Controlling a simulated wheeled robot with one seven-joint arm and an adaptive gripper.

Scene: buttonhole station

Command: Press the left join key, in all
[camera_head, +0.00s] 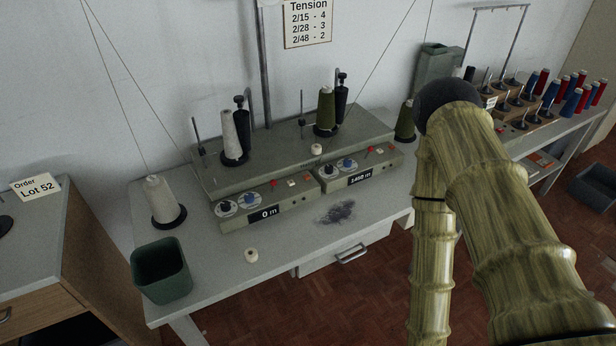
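A grey winding machine (290,150) stands on the light table, with a left and a right front panel. The left panel (235,223) has a display (263,214) reading "0 m", two dials, and a small red key (275,184) with a pale key (291,183) and another red spot beside it. I cannot tell which of these is the join key; any labels are too small to read. The right panel's display (360,179) reads "1460 m". My arm fills the right of the view, away from the left panel; my gripper does not show.
A white cone (231,135) and an olive cone (326,108) stand on the machine. A white cone (161,200), green bin (161,269) and small white spool (251,255) are on the table (215,285). Dark lint (337,212) lies before the right panel.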

